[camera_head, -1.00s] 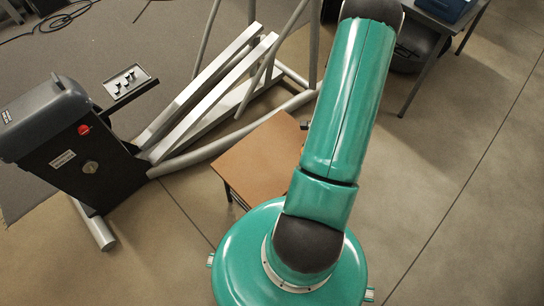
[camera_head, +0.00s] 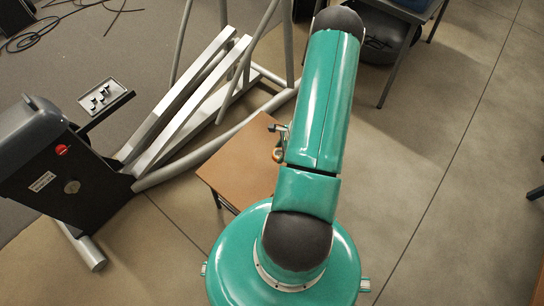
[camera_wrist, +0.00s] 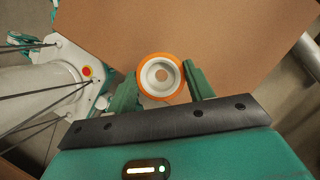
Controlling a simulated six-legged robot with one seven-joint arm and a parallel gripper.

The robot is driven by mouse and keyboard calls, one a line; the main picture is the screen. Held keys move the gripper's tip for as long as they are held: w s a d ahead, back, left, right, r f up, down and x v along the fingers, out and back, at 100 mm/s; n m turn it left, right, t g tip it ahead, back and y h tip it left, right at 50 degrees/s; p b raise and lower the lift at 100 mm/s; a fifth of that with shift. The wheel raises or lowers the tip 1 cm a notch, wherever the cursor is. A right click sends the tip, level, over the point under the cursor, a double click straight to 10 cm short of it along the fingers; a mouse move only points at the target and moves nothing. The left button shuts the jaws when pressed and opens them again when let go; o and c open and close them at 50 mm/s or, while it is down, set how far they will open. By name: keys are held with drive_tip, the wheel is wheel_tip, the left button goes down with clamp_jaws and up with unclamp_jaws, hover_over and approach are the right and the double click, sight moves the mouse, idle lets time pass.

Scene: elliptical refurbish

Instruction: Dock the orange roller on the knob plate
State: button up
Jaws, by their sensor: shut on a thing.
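The orange roller (camera_wrist: 149,68) has an orange rim and a white hub with a central hole. It sits between the two green fingers of my gripper (camera_wrist: 162,86), which is shut on it. In the head view the roller (camera_head: 278,155) shows small at the left side of my arm, above the brown table top. My gripper there (camera_head: 278,138) is partly hidden by the arm. The knob plate (camera_head: 106,97) is a small grey plate with several dark knobs, on a bracket of the black machine at the left. The roller is well apart from it, to its right.
A brown table (camera_head: 235,170) stands close in front of my body. The elliptical machine (camera_head: 60,165) and its pale rails (camera_head: 190,100) fill the left. Another table (camera_head: 400,10) stands at the back right. The floor (camera_head: 440,180) at the right is largely clear.

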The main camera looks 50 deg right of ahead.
sight(277, 149)
drive_tip(key=w+f, duration=0.3)
drive_tip(key=f, duration=0.1)
drive_tip(key=shift+a, duration=0.25)
drive_tip(key=shift+d+x, duration=0.2)
drive_tip(key=shift+x, duration=0.7)
drive_tip(key=shift+d+x, duration=0.2)
drive_tip(key=shift+x, duration=0.65)
drive_tip(key=shift+s+f, duration=0.15)
drive_tip(key=shift+f, duration=0.05)
drive_tip(key=o, duration=1)
drive_tip(key=shift+f, duration=0.1)
drive_tip(key=v, duration=1.2)
